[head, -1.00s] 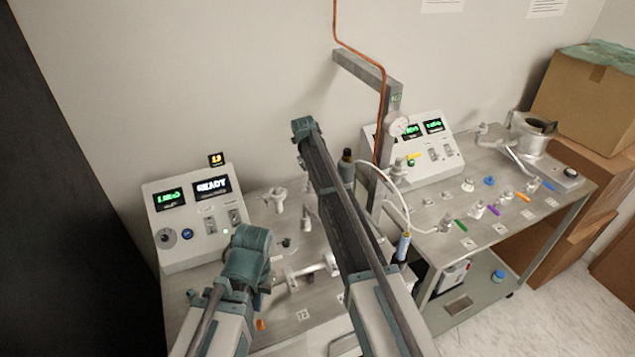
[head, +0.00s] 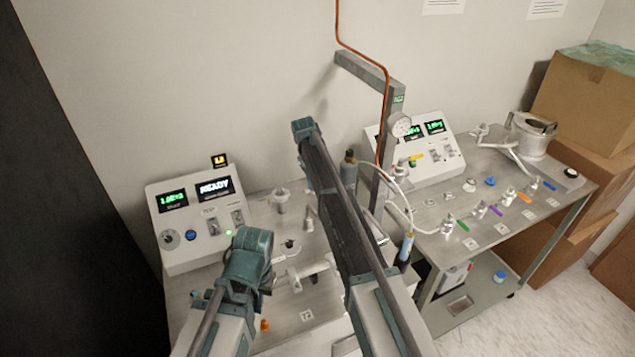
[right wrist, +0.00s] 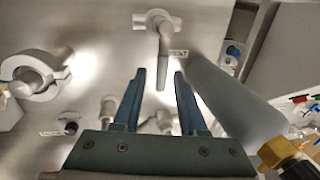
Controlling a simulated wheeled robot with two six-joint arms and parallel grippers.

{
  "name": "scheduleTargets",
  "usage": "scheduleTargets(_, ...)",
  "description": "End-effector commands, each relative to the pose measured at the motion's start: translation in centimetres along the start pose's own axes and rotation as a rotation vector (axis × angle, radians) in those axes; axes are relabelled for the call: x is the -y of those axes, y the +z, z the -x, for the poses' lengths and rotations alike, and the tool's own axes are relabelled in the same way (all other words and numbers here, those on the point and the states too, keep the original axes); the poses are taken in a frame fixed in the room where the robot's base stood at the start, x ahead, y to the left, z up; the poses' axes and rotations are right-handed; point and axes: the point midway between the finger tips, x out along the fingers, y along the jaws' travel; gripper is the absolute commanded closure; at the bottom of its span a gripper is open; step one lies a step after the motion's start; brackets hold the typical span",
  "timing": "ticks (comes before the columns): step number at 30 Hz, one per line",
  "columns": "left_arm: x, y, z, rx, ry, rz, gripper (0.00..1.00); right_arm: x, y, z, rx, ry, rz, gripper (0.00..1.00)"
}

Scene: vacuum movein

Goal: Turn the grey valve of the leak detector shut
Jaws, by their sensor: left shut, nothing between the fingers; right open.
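The leak detector's console (head: 195,225) stands at the left of the head view, with one display reading READY. In the right wrist view a grey valve (right wrist: 160,25) with a long lever handle (right wrist: 164,65) sits on the metal top at the upper middle. My right gripper (right wrist: 160,80) is open, its two fingers on either side of the line of the lever's tip. Contact cannot be told. In the head view my right arm hides its own gripper and part of the bench. My left gripper (head: 268,282) is shut and empty above the left bench, partly hidden by its wrist.
A grey cylinder (right wrist: 228,95) with a brass fitting stands close right of my right gripper. A pipe with a clamp (right wrist: 40,75) lies at the left. A copper line (head: 386,110) hangs by a post. A second bench (head: 450,195) with coloured-handled valves is at the right.

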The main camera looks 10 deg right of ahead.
Motion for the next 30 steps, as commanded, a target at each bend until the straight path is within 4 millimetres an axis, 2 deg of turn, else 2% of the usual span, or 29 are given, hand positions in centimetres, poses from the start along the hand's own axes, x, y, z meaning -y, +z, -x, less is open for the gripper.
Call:
scheduleTargets(10, 0.0, 0.0, 0.1, 0.0, 0.0, 0.0, 1.0, 0.1, 0.0, 0.1, 0.0, -0.001, 0.0, 0.52)
scheduleTargets(16, 0.1, 0.1, 0.9, 0.0, 0.0, 0.0, 1.0, 0.1, 0.0, 0.9, 0.0, -0.001, 0.001, 0.52)
scheduleTargets(23, 0.3, 0.2, 3.5, 0.0, 0.0, -0.001, 1.0, 0.1, 0.0, 3.5, 0.0, -0.001, 0.001, 0.52)
scheduleTargets(30, 0.7, 0.4, 7.1, 0.0, 0.001, 0.002, 1.0, 0.2, 0.0, 7.2, 0.0, -0.001, 0.001, 0.52)
